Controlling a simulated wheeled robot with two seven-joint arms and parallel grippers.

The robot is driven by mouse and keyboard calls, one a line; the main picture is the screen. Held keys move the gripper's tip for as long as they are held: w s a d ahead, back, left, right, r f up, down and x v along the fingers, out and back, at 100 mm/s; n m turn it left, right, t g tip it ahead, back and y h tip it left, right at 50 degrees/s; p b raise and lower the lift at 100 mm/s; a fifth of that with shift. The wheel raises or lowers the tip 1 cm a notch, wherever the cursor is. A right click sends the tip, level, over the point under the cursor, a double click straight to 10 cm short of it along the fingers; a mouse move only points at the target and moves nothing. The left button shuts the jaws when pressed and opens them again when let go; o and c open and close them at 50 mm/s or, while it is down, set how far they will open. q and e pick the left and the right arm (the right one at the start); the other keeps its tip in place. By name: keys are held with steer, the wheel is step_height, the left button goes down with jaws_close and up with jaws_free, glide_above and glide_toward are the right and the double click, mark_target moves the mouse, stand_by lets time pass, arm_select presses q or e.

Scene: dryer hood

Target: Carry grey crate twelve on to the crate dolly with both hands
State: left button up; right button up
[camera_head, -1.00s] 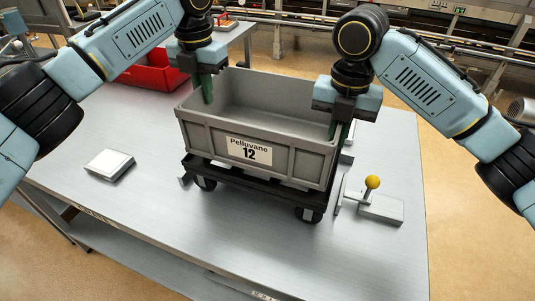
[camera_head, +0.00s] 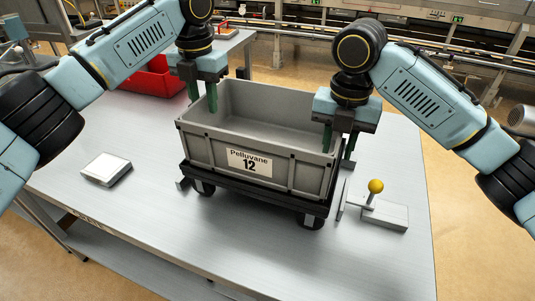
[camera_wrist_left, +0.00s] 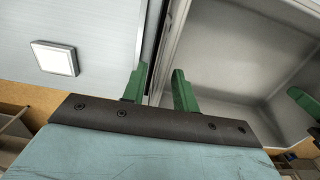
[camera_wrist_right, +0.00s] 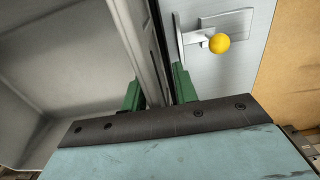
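Grey crate twelve (camera_head: 208,147), with a white label reading "Pelluvane 12" (camera_head: 249,162), sits upright and looks level on the black crate dolly (camera_head: 250,194). Its inside looks empty. My left gripper (camera_head: 203,97) is at the crate's left end wall. In the left wrist view its green fingers (camera_wrist_left: 159,88) are spread apart, one on each side of that wall. My right gripper (camera_head: 338,146) is at the right end wall. In the right wrist view its fingers (camera_wrist_right: 158,90) are also apart, astride the wall.
The dolly stands on a grey metal table (camera_head: 130,220). A white-topped block (camera_head: 106,169) lies to the left. A bracket with a yellow knob (camera_head: 376,186) stands close to the right. A red bin (camera_head: 153,78) is behind at left. The table's front is clear.

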steer(key=shift+r, duration=0.35)
arm_select(q)
step_height(320, 180, up, 11)
steer(key=shift+r, duration=0.15)
arm_select(e)
step_height(320, 180, up, 11)
steer(key=shift+r, duration=0.2)
stand_by(0.4)
